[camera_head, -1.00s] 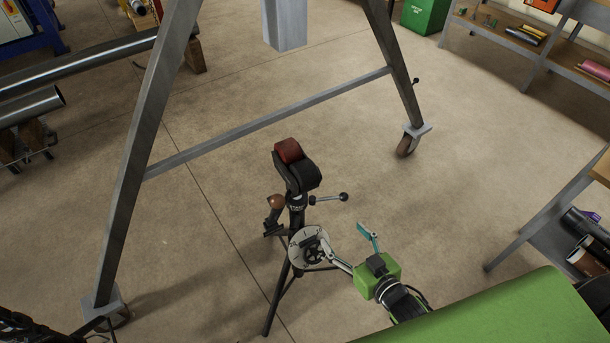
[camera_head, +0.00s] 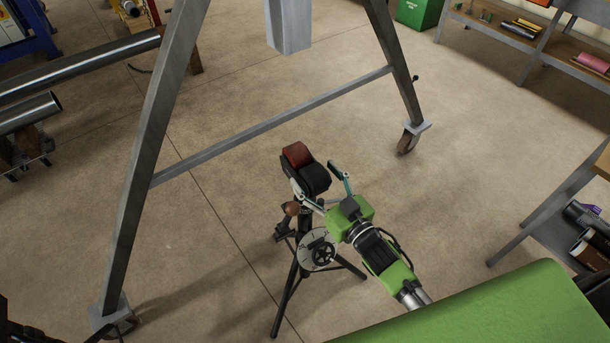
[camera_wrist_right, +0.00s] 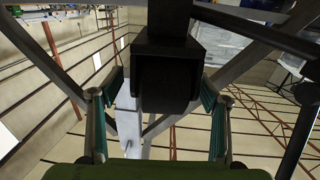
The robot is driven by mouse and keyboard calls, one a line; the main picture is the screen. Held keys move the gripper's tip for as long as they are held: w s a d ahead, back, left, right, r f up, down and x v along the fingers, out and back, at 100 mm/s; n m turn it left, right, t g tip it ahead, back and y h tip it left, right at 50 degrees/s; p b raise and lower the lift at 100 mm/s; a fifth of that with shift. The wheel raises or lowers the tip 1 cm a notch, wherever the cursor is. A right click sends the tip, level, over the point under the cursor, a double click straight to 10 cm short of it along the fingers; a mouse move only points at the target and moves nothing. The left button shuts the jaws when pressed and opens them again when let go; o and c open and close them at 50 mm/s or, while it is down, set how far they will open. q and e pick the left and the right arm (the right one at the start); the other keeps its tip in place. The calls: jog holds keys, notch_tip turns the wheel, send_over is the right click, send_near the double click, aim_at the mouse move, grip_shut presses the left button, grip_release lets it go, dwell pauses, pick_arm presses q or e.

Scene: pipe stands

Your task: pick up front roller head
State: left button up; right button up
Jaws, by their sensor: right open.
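The roller head, with a red roller (camera_head: 296,154) and a black roller (camera_head: 314,177), sits on top of a black tripod stand (camera_head: 304,228) in the middle of the head view. My right gripper (camera_head: 316,178) is open, with one finger on each side of the head. In the right wrist view a dark block of the head (camera_wrist_right: 167,75) lies between the two open fingers of the gripper (camera_wrist_right: 163,90), with gaps visible on both sides. My left gripper is not in view.
A large grey A-frame with a crossbar (camera_head: 275,125) and caster wheels stands behind the stand. Metal pipes (camera_head: 75,65) lie at left. A shelf (camera_head: 570,215) stands at right. Concrete floor around the tripod is clear.

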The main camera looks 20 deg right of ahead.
aim_at(305, 165)
jog(key=x, duration=0.4)
jog(key=shift+w+a+p, duration=0.15)
jog(key=shift+a+p, duration=0.15)
jog(key=shift+a, duration=0.05)
jog(key=shift+r, duration=0.1)
jog(key=c, duration=1.4)
jog(key=shift+r, duration=0.15)
jog(key=c, duration=0.5)
jog(key=shift+o, duration=0.2)
jog(key=shift+r, duration=0.1)
